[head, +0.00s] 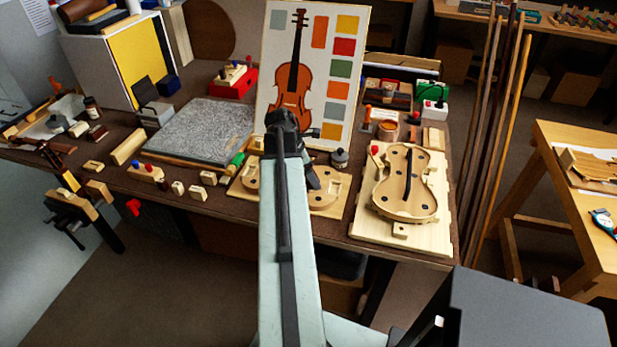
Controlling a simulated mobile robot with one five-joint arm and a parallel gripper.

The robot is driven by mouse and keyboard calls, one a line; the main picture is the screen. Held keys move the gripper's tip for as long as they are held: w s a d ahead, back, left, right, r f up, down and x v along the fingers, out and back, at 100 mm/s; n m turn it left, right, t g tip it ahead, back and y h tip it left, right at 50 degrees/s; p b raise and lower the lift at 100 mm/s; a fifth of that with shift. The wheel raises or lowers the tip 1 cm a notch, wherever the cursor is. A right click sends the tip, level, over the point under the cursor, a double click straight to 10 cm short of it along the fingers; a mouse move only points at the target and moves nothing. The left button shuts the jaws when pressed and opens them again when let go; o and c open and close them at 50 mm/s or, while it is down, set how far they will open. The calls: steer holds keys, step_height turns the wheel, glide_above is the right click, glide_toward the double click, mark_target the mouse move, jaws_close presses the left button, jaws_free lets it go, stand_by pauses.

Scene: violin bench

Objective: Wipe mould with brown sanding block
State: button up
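A violin-shaped wooden mould (424,200) with several dark holes and a dark strip down its middle lies on a pale board (363,228) at the bench's right end. My gripper (311,178) shows only as a dark part beside the end of my arm, left of the mould and apart from it. My arm hides much of it, so its opening and anything in it cannot be made out. A small brown block (97,132) lies at the left of the bench and dark brown blocks (402,101) sit at the back right. I cannot tell which is the sanding block.
A second board with rounded wooden pieces (325,199) lies partly behind my arm. A dark jar (339,158) stands close to my gripper. A violin chart (345,60) stands behind. A grey slab (200,130) fills the bench's middle left. Tall rods (505,130) stand right of the bench.

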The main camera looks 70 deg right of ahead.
steer(key=shift+w+d, duration=0.25)
steer(key=shift+d, duration=0.4)
steer(key=c, duration=0.4)
steer(key=shift+r, duration=0.2)
steer(key=shift+c, duration=0.2)
steer(key=shift+a+f, duration=0.2)
steer(key=shift+a, duration=1)
steer(key=shift+c, duration=0.6)
steer(key=shift+s+a, duration=0.2)
steer(key=shift+a, duration=0.5)
step_height(320, 180, up, 6)
steer(key=p, duration=0.6)
steer(key=shift+r, duration=0.1)
